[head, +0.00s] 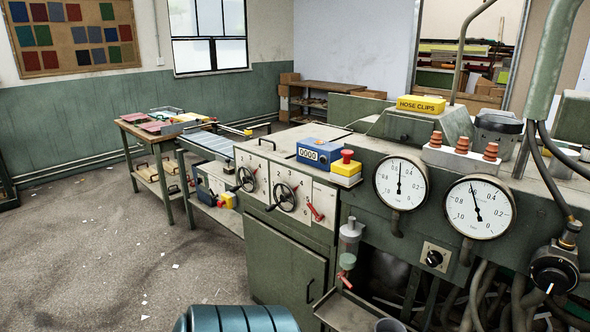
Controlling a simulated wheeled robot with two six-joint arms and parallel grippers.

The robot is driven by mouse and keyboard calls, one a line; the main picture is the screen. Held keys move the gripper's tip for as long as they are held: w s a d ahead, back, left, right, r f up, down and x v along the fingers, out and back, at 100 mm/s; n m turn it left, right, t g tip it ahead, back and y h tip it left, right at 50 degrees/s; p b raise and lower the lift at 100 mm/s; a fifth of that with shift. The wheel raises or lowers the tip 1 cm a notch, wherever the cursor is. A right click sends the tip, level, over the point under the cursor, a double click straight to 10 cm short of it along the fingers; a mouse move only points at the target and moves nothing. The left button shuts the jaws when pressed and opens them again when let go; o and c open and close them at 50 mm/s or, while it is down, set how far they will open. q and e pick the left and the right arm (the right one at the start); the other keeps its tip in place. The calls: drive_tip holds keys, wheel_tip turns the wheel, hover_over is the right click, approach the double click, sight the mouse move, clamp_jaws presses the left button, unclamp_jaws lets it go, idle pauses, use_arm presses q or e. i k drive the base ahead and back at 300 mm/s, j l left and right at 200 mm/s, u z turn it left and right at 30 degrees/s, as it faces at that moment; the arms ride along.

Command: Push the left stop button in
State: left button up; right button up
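A red mushroom-shaped stop button (347,155) sits on top of a yellow and white box (346,171) on the green machine's top, right of a blue counter box (319,152). It stands up from the box; how far it is pressed is too small to tell. Another small yellow box (228,200) is lower at the left, on the machine's side by a blue-grey box. A button on it is too small to make out. Neither of my grippers is in view.
The green machine (288,268) has handwheels (285,196), a red lever (314,212) and two round gauges (401,183). A side table (150,135) stands back left. A teal ribbed rounded object (237,319) is at the bottom edge. The left floor is mostly open, with paper scraps.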

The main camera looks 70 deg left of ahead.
sight(347, 154)
drive_tip(key=u, duration=2.05)
